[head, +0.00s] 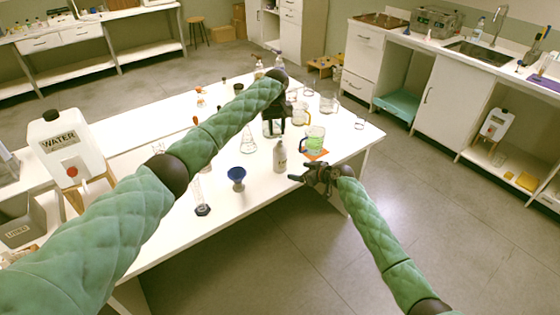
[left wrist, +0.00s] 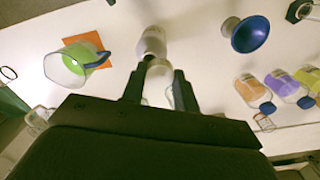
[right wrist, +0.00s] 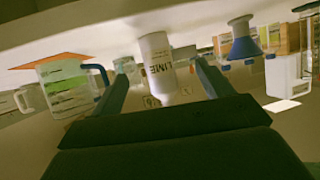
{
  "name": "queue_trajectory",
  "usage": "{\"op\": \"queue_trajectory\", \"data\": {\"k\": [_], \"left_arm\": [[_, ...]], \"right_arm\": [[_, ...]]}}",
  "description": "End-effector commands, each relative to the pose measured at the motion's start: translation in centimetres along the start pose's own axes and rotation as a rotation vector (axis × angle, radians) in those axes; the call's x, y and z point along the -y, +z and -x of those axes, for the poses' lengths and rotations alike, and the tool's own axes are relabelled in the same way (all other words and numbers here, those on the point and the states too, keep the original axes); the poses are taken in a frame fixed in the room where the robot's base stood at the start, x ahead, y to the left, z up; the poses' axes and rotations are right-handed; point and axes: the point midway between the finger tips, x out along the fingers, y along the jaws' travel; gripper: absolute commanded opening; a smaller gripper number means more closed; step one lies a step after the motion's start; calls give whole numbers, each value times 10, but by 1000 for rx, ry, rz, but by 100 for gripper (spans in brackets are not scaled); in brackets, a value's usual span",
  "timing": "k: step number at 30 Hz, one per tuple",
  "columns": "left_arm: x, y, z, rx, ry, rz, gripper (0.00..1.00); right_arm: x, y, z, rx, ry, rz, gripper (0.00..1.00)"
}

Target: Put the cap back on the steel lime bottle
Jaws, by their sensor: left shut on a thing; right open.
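The steel lime bottle (head: 280,157) stands upright near the table's front right edge. In the right wrist view it appears upside down, with its LIME label (right wrist: 157,60) showing. It also shows beyond my fingertips in the left wrist view (left wrist: 152,42). My left gripper (head: 273,120) is above the table behind the bottle, apart from it. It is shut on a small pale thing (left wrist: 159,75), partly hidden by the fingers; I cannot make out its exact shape. My right gripper (head: 312,175) is open and empty, low beside the table edge, pointing at the bottle without touching it.
A glass mug of green liquid (head: 314,138) stands on an orange mat (head: 316,155) right of the bottle. A blue funnel (head: 237,174) stands to its left. Other glassware crowds the table behind. A water canister (head: 70,142) is at the left. The front left tabletop has free room.

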Motion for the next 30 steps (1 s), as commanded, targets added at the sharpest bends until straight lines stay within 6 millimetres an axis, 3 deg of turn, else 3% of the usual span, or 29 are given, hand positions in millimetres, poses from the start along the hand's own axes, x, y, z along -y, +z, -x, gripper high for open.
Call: {"op": "queue_trajectory", "data": {"k": [3, 7, 20, 30], "left_arm": [[-10, -7, 15, -4, -4, 6, 9], [-14, -11, 21, -5, -6, 11, 9], [-15, -11, 22, -5, -5, 11, 9], [-15, -11, 22, -5, -5, 11, 9]], "right_arm": [[-9, -30, 2, -32, -8, 26, 79], [-12, -45, 3, -50, -14, 40, 79], [-12, -47, 1, -52, -15, 40, 79], [-11, -49, -41, -52, -15, 39, 79]]}}
